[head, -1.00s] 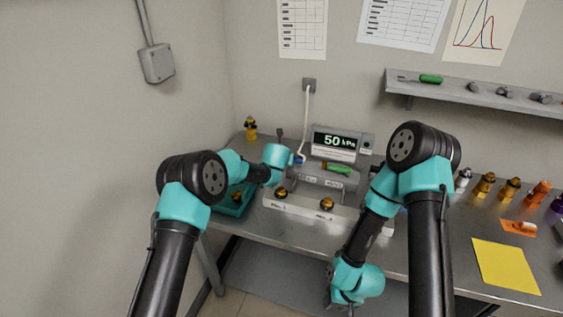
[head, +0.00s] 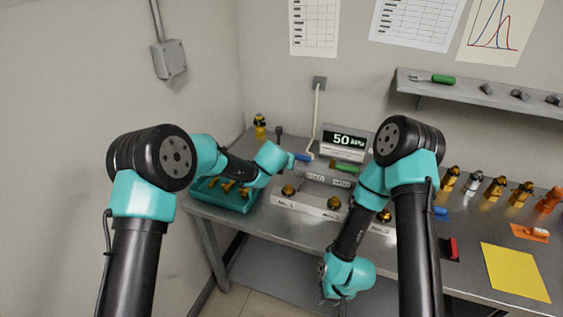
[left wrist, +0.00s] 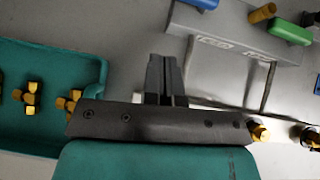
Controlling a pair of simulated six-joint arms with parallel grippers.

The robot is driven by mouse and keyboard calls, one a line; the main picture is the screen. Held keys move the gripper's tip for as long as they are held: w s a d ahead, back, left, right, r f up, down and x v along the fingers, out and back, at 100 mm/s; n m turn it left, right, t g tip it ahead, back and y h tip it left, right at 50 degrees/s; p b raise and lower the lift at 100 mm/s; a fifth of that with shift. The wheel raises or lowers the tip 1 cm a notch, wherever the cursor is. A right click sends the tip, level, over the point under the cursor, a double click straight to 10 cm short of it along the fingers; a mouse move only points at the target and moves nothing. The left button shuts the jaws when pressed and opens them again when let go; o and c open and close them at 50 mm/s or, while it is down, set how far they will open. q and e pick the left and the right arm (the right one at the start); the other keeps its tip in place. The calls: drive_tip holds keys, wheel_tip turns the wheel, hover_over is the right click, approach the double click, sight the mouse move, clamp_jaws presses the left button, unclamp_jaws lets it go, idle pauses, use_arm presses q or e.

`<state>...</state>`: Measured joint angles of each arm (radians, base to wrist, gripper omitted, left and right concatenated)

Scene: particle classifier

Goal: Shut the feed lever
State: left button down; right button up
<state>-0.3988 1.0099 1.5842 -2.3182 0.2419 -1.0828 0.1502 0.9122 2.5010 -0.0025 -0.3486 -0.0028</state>
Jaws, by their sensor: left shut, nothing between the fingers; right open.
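A blue handle (head: 302,157) and a green handle (head: 345,168) lie over the grey classifier unit. In the left wrist view the blue handle (left wrist: 200,3) is at the top edge and the green handle (left wrist: 291,31) at upper right. I cannot tell from the labels which is the feed lever. My left gripper (left wrist: 165,62) is shut and empty, short of the labelled grey panel (left wrist: 228,45) and apart from both handles. In the head view its wrist is just left of the blue handle and the fingers are hard to make out. My right gripper (head: 340,296) is low, in front of the bench edge, away from the handles.
A teal tray (head: 222,204) with brass parts is left of the unit. A white block (head: 310,206) with brass knobs stands in front. The display (head: 345,139) reads 50 kPa. Bottles, a yellow sheet (head: 515,273) and a red piece lie at right.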

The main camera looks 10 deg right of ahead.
use_arm(q)
drive_tip(key=shift+v, duration=1.1)
drive_tip(key=shift+a, duration=0.15)
